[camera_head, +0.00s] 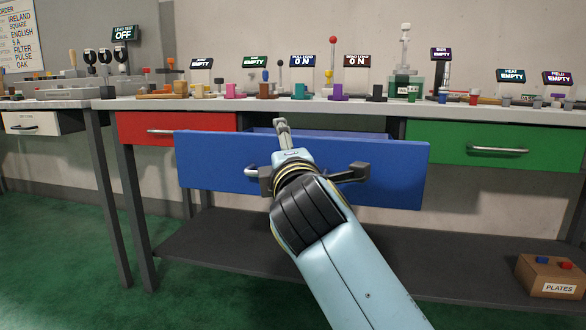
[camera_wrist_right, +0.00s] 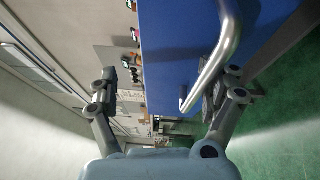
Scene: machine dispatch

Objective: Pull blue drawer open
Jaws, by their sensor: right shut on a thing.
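The blue drawer (camera_head: 400,160) under the workbench stands pulled out, its front panel ahead of the red and green drawers. A strip of its inside shows behind the top edge. My right gripper (camera_head: 288,152) is at the middle of the panel and covers most of the metal handle. In the right wrist view, the blue panel (camera_wrist_right: 180,55) and its curved handle (camera_wrist_right: 228,40) lie between the spread fingers of my right gripper (camera_wrist_right: 160,95), the handle beside the right finger. The exact contact is partly hidden. My left gripper is not in view.
A red drawer (camera_head: 190,127) at left and a green drawer (camera_head: 500,145) at right are closed. The benchtop (camera_head: 130,104) carries several coloured devices and signs. A dark lower shelf (camera_head: 210,245) runs beneath, with a PLATES box (camera_head: 552,278) at right. Green floor is free at left.

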